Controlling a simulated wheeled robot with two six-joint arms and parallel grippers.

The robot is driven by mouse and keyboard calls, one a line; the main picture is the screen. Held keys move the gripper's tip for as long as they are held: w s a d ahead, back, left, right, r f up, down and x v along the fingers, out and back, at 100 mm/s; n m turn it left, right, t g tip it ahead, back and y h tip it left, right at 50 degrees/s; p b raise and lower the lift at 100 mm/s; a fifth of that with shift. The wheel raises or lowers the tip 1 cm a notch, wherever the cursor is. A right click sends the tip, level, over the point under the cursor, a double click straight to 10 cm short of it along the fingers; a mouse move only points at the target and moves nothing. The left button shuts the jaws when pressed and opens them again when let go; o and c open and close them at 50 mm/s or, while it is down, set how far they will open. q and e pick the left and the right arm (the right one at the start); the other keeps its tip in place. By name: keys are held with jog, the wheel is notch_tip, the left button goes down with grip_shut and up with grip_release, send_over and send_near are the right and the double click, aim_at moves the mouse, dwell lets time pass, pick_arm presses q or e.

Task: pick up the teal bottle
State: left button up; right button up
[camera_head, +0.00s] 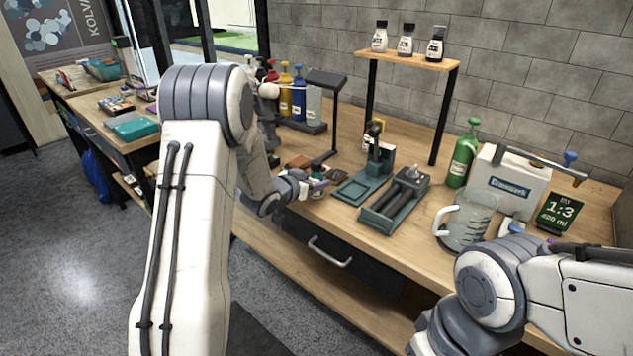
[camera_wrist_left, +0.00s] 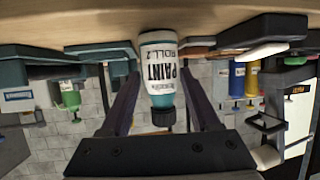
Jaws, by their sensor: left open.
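The teal bottle (camera_wrist_left: 159,68) shows in the left wrist view, which is upside down. It has a white label reading "PAINT ROLL-2" and a dark cap, and stands upright on the wooden bench. My left gripper (camera_wrist_left: 157,60) is open, with one finger on each side of the bottle and a visible gap to it. In the head view my left gripper (camera_head: 307,187) is at the bench's front edge, and the bottle (camera_head: 318,181) is small and partly hidden there. My right arm is at the lower right; its gripper is out of view.
Green trays with tools (camera_head: 395,200) stand right of the left gripper. A black stand (camera_head: 328,120) and several coloured bottles are behind it. A glass jug (camera_head: 466,222), a green bottle (camera_head: 463,155) and a white box (camera_head: 510,185) are at the right.

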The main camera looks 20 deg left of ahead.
aim_at(321, 179)
pick_arm(q)
jog(key=x, duration=0.4)
jog(key=shift+w+f, duration=0.25)
jog(key=shift+w, duration=0.05)
grip_shut()
